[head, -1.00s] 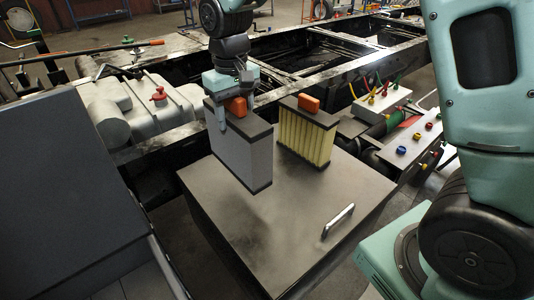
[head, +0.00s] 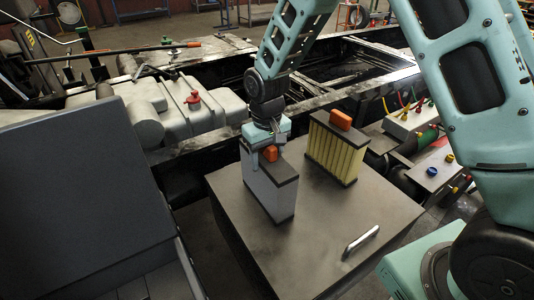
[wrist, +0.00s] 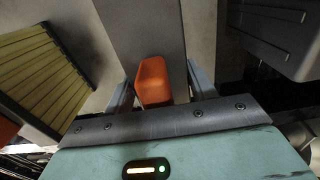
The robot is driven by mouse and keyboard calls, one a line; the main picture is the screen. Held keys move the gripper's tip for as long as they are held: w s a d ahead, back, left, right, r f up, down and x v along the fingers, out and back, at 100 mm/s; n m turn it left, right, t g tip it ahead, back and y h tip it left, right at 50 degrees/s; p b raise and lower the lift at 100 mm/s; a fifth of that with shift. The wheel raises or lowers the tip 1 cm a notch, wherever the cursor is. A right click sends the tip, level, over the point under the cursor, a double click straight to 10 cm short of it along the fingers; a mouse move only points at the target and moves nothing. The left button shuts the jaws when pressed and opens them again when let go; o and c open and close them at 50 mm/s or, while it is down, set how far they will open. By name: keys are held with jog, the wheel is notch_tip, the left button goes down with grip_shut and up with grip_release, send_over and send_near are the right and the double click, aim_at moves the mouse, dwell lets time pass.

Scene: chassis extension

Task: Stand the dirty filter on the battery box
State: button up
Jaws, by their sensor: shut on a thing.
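The dirty filter (head: 268,188), a grey panel with dark end caps and an orange tab, is upright over the left part of the battery box (head: 325,215) lid. Its lower edge is at or very close to the lid; I cannot tell if it touches. My gripper (head: 268,152) is shut on the filter's orange tab from above. In the wrist view the orange tab (wrist: 153,82) sits between the fingers of my gripper (wrist: 160,88). A yellow pleated filter (head: 335,150) with an orange tab stands at the lid's back edge, to the right and apart from the grey one.
A metal handle (head: 360,242) is on the lid's front right. The lid's front and middle are clear. A dark panel (head: 85,200) stands at left. A white tank with a red cap (head: 193,98) and the chassis rails lie behind. Coloured connectors (head: 432,172) are at right.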

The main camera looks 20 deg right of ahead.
jog(key=shift+f, duration=0.2)
jog(key=o, duration=1.5)
jog(key=shift+o, duration=0.2)
jog(key=shift+r, duration=0.15)
